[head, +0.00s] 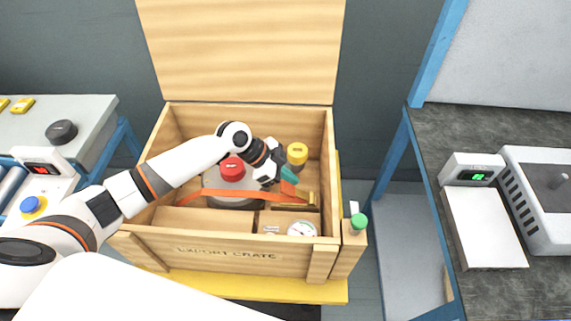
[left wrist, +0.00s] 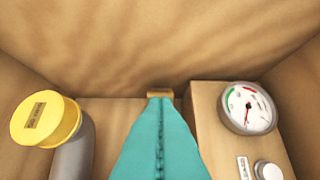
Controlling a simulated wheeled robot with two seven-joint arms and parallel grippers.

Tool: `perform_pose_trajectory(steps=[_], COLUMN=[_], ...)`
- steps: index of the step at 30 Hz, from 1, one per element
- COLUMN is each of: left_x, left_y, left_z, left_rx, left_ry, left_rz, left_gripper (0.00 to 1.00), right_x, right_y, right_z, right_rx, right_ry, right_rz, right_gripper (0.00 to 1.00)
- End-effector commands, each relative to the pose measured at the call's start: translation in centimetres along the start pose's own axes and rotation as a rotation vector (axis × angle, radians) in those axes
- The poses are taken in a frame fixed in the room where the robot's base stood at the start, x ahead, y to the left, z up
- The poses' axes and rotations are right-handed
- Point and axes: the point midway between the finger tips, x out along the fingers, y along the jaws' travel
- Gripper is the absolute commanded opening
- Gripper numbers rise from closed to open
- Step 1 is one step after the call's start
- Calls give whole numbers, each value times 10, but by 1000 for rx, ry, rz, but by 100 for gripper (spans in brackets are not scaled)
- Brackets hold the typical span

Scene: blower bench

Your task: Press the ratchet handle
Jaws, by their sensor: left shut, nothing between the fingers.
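An open wooden crate (head: 180,253) marked "EXPORT CRATE" stands in the middle of the head view. An orange strap (head: 215,193) crosses its inside, with a brass-coloured ratchet piece (head: 292,206) near its right end. My left gripper (head: 289,178) reaches into the crate, just above and behind the strap's right part. Its teal fingers are shut and empty; in the left wrist view they (left wrist: 160,102) point at a small brown piece (left wrist: 160,94), which may be the handle's end. The fingers hide most of it, and I cannot tell whether they touch. My right gripper is not in view.
The crate walls stand close around my gripper. Benches stand on both sides.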

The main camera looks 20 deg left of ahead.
Motion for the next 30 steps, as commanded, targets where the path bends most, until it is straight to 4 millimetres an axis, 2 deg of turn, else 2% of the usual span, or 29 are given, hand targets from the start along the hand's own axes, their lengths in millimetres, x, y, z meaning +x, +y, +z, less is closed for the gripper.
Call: perform_pose_trajectory(steps=[6, 30], left_x=[4, 5], left_y=[0, 0], left_z=[-17, -28], left_rx=[0, 1], left_ry=[-1, -1], left_rz=[-1, -1], left_gripper=[0, 0], right_x=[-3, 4], right_y=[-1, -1], right_z=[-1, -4], right_rx=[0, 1], right_ry=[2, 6], right_rz=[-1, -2], right_gripper=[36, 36])
